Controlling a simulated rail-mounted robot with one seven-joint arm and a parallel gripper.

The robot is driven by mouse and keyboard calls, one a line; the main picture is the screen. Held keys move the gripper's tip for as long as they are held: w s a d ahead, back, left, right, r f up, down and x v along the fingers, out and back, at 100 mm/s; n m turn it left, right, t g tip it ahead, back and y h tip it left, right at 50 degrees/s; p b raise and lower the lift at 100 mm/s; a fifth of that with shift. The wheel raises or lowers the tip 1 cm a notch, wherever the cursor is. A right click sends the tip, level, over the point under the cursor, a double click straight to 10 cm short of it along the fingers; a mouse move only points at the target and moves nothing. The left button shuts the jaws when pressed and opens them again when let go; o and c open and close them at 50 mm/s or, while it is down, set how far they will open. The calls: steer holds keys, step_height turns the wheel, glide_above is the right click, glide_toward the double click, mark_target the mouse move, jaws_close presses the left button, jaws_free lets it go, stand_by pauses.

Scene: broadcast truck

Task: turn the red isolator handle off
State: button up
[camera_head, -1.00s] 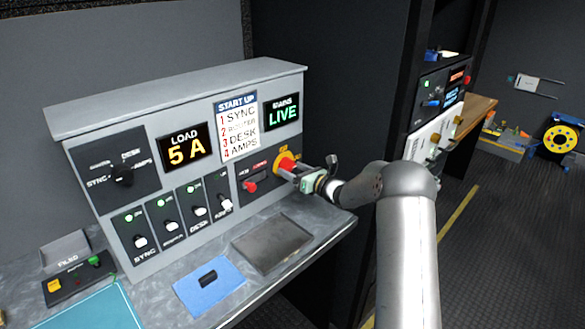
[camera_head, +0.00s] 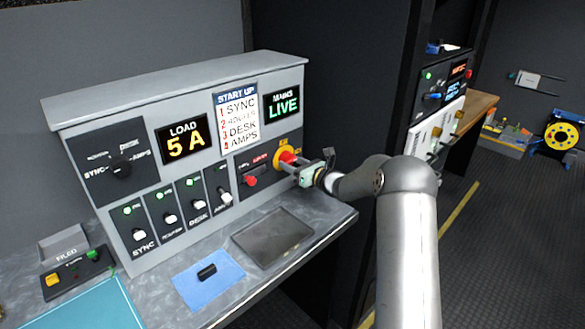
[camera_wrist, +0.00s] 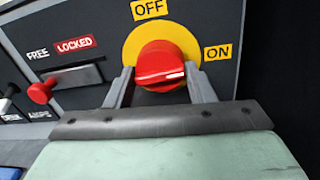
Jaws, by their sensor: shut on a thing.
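The red isolator handle (camera_head: 287,157) sits on a yellow disc at the right end of the grey panel. In the wrist view the handle (camera_wrist: 158,66) lies about level, its white mark toward the ON label (camera_wrist: 217,52). The OFF label (camera_wrist: 149,9) is above it. My gripper (camera_head: 293,165) is shut on the handle; in the wrist view its fingers (camera_wrist: 162,80) stand on either side of it. Left of it, a red knob (camera_wrist: 41,92) on a metal slide sits below FREE, beside LOCKED. The mains display (camera_head: 283,106) reads LIVE; the load display (camera_head: 185,139) reads 5 A.
Several white-tipped switch levers (camera_head: 170,219) stand left of the slide. A dark tray (camera_head: 272,238) and a blue mat (camera_head: 208,280) with a black piece lie on the worktop below. A dark upright wall (camera_head: 345,100) is right of the panel.

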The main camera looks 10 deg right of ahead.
steer(key=n+b, duration=0.7)
steer(key=b, duration=0.7)
steer(key=n+h+b, duration=0.1)
steer(key=n+b, duration=0.7)
steer(key=b, duration=0.6)
steer(key=shift+d+r+n, duration=0.15)
steer(key=shift+d+n, duration=0.05)
steer(key=shift+n, duration=0.1)
steer(key=shift+r+n+b, duration=0.15)
steer(key=shift+n+b, duration=0.25)
steer(key=shift+b, duration=0.2)
steer(key=shift+r, duration=0.15)
steer(key=o, duration=0.9)
steer(key=shift+o, duration=0.2)
steer(key=shift+w, duration=0.1)
